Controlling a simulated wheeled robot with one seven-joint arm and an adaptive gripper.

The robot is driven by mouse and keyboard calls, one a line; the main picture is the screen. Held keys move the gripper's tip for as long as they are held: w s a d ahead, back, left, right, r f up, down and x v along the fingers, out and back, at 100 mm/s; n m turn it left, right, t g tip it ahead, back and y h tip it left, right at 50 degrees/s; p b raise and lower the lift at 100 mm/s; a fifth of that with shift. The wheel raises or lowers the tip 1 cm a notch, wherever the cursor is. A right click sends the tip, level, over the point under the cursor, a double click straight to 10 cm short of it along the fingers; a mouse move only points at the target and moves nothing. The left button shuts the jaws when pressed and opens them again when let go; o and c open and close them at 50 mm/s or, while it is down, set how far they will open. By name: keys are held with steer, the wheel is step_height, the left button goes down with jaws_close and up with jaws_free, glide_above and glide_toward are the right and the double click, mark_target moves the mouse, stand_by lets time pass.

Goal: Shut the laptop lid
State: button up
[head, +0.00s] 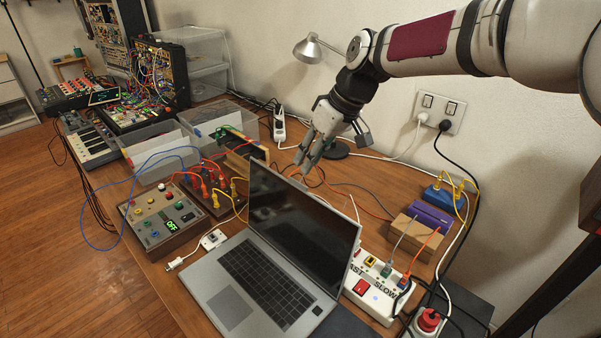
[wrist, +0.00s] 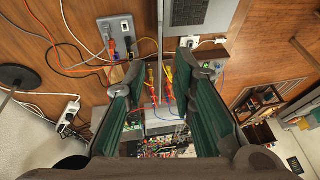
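The silver laptop (head: 246,285) stands on the wooden bench with its keyboard facing the front left. Its lid (head: 305,215) is raised, tilted back a little, with a dark screen. My gripper (head: 312,158) hangs above the bench behind the lid's top edge, apart from it as far as I can tell. In the wrist view my gripper (wrist: 160,75) has its two green-padded fingers spread wide with nothing held between them. A grey panel, probably part of the laptop (wrist: 205,12), shows at the top of that view, beyond the fingertips.
A control box (head: 162,217) and a patch box with cables (head: 215,190) stand left of the laptop. A white power box (head: 375,293) is close on its right. A lamp (head: 312,48) stands behind my gripper. Loose cables cross the bench behind the lid.

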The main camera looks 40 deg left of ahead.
steer(key=x, duration=0.6)
jaws_close()
